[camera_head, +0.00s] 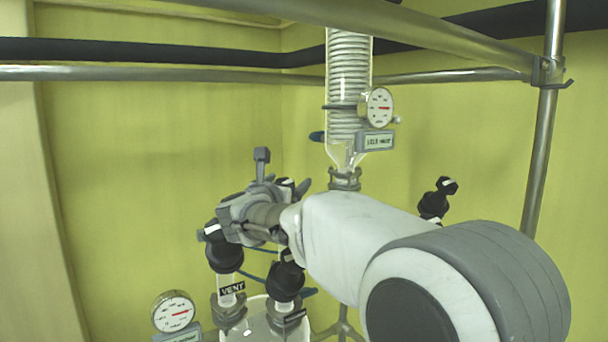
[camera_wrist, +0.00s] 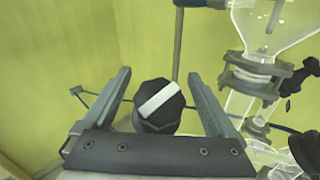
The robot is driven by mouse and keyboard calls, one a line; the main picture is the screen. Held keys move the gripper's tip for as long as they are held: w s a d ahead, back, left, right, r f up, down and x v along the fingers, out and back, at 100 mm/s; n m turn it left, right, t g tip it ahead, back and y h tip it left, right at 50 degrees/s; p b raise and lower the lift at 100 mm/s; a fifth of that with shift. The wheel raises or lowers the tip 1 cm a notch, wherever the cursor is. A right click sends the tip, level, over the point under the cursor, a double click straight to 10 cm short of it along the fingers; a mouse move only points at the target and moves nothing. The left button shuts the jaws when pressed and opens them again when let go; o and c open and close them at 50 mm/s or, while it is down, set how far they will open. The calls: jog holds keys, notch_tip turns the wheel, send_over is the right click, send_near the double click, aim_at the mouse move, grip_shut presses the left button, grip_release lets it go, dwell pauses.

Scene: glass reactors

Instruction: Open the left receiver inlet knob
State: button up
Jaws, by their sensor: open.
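In the wrist view a black faceted knob (camera_wrist: 152,118) with a white bar across its face sits between the two fingers of my gripper (camera_wrist: 160,76). The bar slants up to the right. The fingers are open, with a gap on each side of the knob. No label shows on it there, so I cannot tell for sure that it is the left receiver inlet knob. In the head view my gripper (camera_head: 256,205) is above the glass vessel's top, and my arm hides part of the fittings.
In the head view a black knob (camera_head: 222,256) stands above a "VENT" label, with another black knob (camera_head: 286,279) beside it. A round gauge (camera_head: 173,312) is at lower left. A glass coil condenser (camera_head: 348,90) rises behind my arm. Metal rails (camera_head: 180,74) cross above.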

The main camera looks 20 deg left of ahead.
jog(key=shift+w, duration=0.5)
jog(key=c, duration=1.4)
jog(key=shift+f+y+b, duration=0.1)
jog(key=shift+y+b, duration=0.2)
